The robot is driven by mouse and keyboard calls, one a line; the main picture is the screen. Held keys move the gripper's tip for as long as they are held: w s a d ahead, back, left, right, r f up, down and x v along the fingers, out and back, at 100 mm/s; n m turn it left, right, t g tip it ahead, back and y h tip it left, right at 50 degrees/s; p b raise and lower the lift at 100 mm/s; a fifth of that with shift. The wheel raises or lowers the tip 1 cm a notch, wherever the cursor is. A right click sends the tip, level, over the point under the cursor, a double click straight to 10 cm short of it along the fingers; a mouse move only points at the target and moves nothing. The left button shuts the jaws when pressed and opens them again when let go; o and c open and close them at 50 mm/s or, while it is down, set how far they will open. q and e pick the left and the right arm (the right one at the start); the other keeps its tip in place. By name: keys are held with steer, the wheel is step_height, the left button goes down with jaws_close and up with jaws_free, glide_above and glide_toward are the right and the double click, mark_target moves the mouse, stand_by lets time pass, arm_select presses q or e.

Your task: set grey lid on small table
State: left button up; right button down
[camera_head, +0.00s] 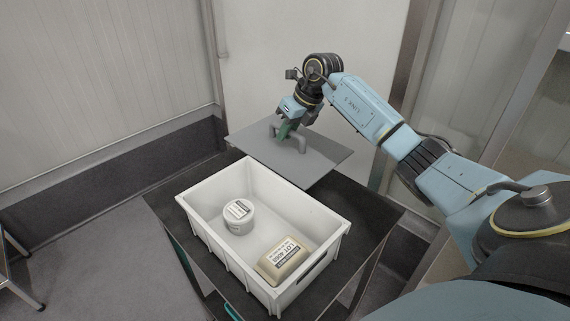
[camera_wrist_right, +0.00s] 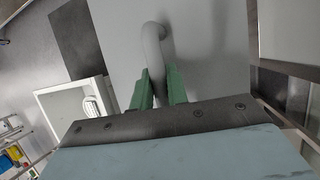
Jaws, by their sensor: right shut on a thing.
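The grey lid (camera_head: 317,163) is a flat plate with an arched handle (camera_head: 301,143). In the head view it is behind the white crate and seems to overlap the back of the dark table (camera_head: 165,203); I cannot tell whether it touches the table. My right gripper (camera_head: 287,131) is shut on the lid's handle from above, its green fingers partly hidden. In the right wrist view the green fingers (camera_wrist_right: 158,90) close on the handle (camera_wrist_right: 153,42), with the lid (camera_wrist_right: 215,50) beyond. My left gripper is not in view.
The white crate (camera_head: 199,226) stands open on the dark table. It holds a round white tub (camera_head: 238,222) and a beige labelled pack (camera_head: 284,261). Pale walls stand behind and at left. Bare dark table shows left and right of the crate.

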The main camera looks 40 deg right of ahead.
mark_target(295, 145)
step_height(295, 145, down, 9)
steer(key=shift+r+b, duration=0.15)
steer(key=shift+b, duration=0.2)
steer(key=c, duration=1.4)
jaws_free()
steer(key=p+v, duration=0.1)
steer(key=v, duration=1)
steer(key=shift+w, duration=0.1)
steer(key=shift+s+d+r, duration=0.1)
steer(key=shift+s+r, duration=0.15)
steer(key=shift+r, duration=0.25)
